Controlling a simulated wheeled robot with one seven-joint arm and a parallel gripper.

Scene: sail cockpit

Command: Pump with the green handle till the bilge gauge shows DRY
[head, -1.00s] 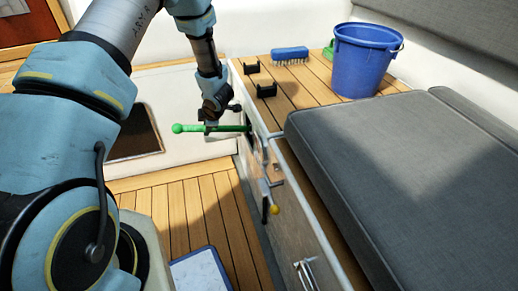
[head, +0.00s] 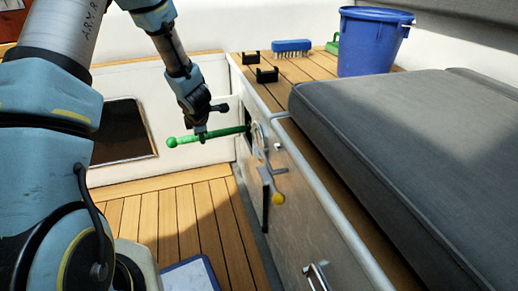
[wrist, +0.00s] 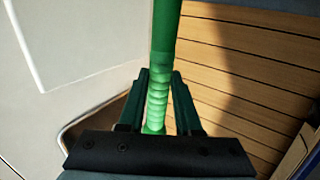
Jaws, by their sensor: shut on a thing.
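The green handle (head: 222,134) sticks out to the left from the side panel of the bench, with a round knob at its free end. It is nearly level, its knob end a little lower. My gripper (head: 201,133) is shut on the handle around the middle of its length. In the wrist view the green handle (wrist: 165,40) runs between the two fingers (wrist: 158,100) of my gripper. A round pale fitting (head: 258,138) sits beside the handle's root; its face is seen too edge-on to read. No gauge reading can be made out.
A lever with a yellow knob (head: 278,199) and a metal pull (head: 317,275) stick out from the bench side. A blue bucket (head: 372,45), a blue brush (head: 291,46) and black brackets (head: 266,75) stand on the slatted bench top. A grey cushion (head: 410,130) lies to the right.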

